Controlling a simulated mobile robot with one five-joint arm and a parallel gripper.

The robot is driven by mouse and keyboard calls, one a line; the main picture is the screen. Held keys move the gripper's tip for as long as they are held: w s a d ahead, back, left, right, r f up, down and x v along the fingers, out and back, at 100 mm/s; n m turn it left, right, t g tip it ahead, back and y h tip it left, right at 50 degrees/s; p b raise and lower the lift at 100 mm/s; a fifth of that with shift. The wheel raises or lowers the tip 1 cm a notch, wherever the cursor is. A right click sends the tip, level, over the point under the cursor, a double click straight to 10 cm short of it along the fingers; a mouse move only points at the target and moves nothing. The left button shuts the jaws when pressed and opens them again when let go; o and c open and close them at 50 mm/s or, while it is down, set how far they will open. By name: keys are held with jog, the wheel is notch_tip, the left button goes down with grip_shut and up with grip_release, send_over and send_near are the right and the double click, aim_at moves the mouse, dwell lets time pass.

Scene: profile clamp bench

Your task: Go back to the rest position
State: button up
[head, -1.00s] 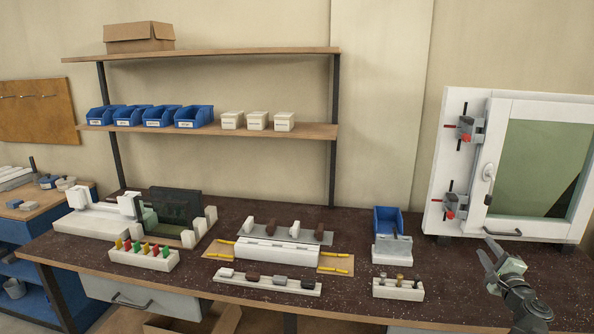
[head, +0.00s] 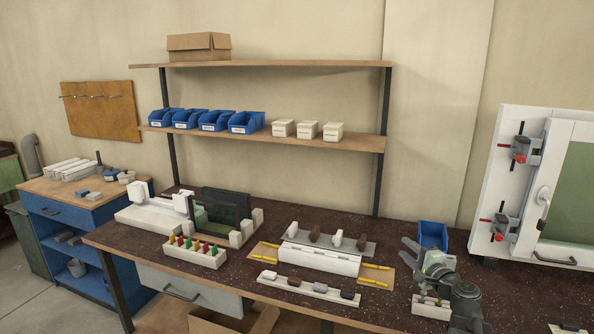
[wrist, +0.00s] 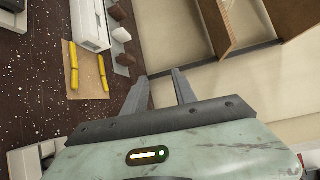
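My gripper (head: 421,254) is at the right of the bench in the head view, raised in front of the small blue bin (head: 432,235). In the wrist view its two fingers (wrist: 161,80) stand apart with nothing between them. My arm and gripper partly hide the small rack (head: 430,307) at the bench's front right and the grey block by the blue bin.
The dark bench top (head: 400,222) holds a white profile clamp (head: 318,261), a block rail (head: 310,288) and a rack of coloured pegs (head: 195,255). A window frame (head: 512,190) stands at the right. Shelves (head: 300,137) rise behind. A blue cabinet (head: 60,235) is at the left.

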jog(key=s+a+f+n+g+y+p, duration=0.1)
jog(key=a+f+n+g, duration=0.1)
jog(key=a, duration=0.7)
jog(key=s+a+f+n+g+y+p, duration=0.1)
jog(key=s+a+f+n+g, duration=0.1)
jog(key=a, duration=0.7)
jog(key=s+a+f+n+g+y+p, duration=0.1)
jog(key=a+f+n+g, duration=0.3)
jog(key=a+n, duration=0.3)
jog(key=shift+s+a+g+y, duration=0.15)
jog(key=shift+a+g+y, duration=0.05)
jog(key=shift+a, duration=0.55)
jog(key=shift+s+a+g+y, duration=0.15)
jog(key=shift+a+g+y, duration=0.05)
jog(key=shift+a, duration=0.55)
jog(key=s+a+f+n+g+h, duration=0.1)
jog(key=s+f+n+g+h, duration=0.35)
jog(key=s+f, duration=0.3)
jog(key=s+d+f+n+g+h, duration=0.1)
jog(key=s+d+g+h, duration=0.2)
jog(key=s+d, duration=0.4)
jog(key=shift+s+d+f+p, duration=0.15)
jog(key=shift+d+f+p, duration=0.25)
jog(key=shift+d, duration=0.45)
jog(key=shift+o, duration=1.2)
jog(key=shift+a, duration=0.1)
